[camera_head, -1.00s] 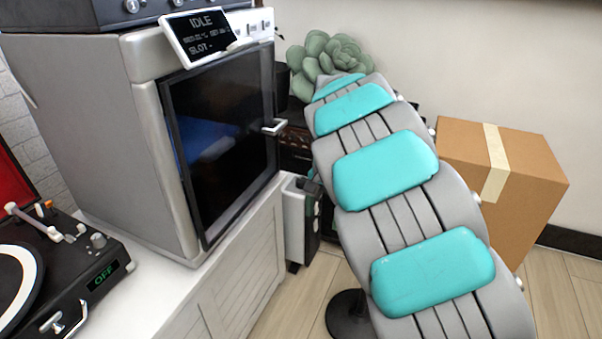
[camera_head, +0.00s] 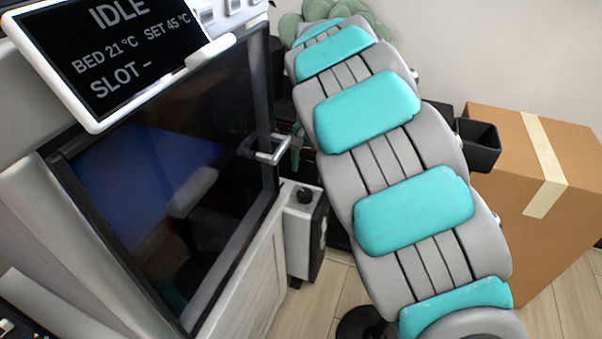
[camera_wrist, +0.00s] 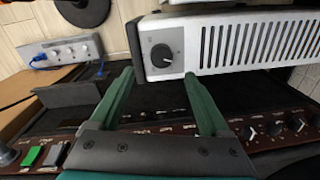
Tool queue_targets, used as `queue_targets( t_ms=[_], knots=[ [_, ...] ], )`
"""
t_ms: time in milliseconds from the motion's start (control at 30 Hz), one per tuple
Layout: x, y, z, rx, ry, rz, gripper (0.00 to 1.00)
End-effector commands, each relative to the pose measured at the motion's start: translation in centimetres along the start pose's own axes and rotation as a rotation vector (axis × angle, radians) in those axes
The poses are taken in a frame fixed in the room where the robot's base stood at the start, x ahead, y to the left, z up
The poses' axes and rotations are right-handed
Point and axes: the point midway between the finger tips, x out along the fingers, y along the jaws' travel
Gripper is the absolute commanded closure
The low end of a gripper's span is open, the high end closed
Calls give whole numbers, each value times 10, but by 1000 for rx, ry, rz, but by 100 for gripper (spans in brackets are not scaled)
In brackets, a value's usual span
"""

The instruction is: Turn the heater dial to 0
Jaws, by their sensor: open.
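The heater in the head view (camera_head: 303,235) is a narrow white box standing on the floor beside the white cabinet. Its black round dial (camera_head: 305,195) is on top. In the wrist view the heater (camera_wrist: 250,42) lies across the top, with dark slots, and its dial (camera_wrist: 161,55) sits on a grey plate at its left end. The dial's setting is too small to read. My gripper (camera_wrist: 160,76) is open and empty, its two green fingers on either side of the dial in the picture, apart from it. A green finger part (camera_head: 296,150) shows above the heater in the head view.
A glass-doored machine (camera_head: 165,190) with a handle (camera_head: 265,150) stands left of the heater. A cardboard box (camera_head: 505,215) is at right. The wrist view shows a knobbed panel (camera_wrist: 275,130) below the heater and a power strip (camera_wrist: 65,52) at left.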

Motion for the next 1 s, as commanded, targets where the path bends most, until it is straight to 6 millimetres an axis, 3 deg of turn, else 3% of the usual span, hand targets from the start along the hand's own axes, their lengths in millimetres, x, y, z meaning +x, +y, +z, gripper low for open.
queue_targets(
  t_ms=[267,700,1000],
  knots=[
    [13,0,0,-1,0,0,20],
    [74,1,1,1,-4,3,20],
    [78,0,0,0,0,0,20]
  ],
)
